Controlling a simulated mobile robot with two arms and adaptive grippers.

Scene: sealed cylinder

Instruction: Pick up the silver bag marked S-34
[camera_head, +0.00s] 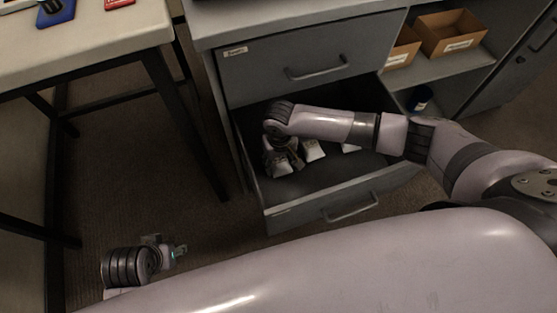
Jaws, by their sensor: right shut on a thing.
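Small silver bags lie in the open lower drawer (232,143) of the grey cabinet. One silver bag (276,168) is at my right gripper (284,160), at the drawer's left side. My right gripper reaches down into the drawer and is shut on this bag. A second silver bag (313,151) lies just to its right, and a third (350,148) shows partly behind my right forearm. No marking is readable on any bag, so I cannot tell which is S-34. My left gripper (170,252) hangs low over the floor, away from the drawer; its opening is unclear.
A closed upper drawer (290,68) is above the open one. Cardboard boxes (452,34) stand on a shelf at right, with a dark blue item (420,99) below. A table (90,40) with a blue object (55,12) is at left.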

